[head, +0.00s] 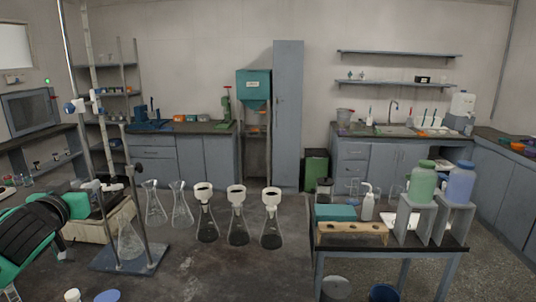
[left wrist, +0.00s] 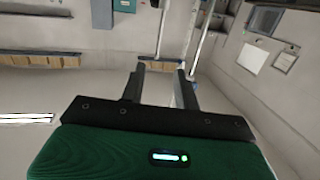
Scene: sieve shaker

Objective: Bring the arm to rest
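My left gripper (head: 97,199) is at the lower left of the head view, with its green body beside the metal stands at the left end of the dark table. In the left wrist view, the left gripper (left wrist: 161,75) has its two dark fingers apart. Nothing shows between the fingers except the pale wall and thin poles behind. My right gripper is in neither view.
A metal stand with a blue base (head: 130,257) rises close beside the left gripper. Several glass flasks, including one with dark contents (head: 238,230), stand along the table. A side table (head: 440,240) at right holds green and blue jars.

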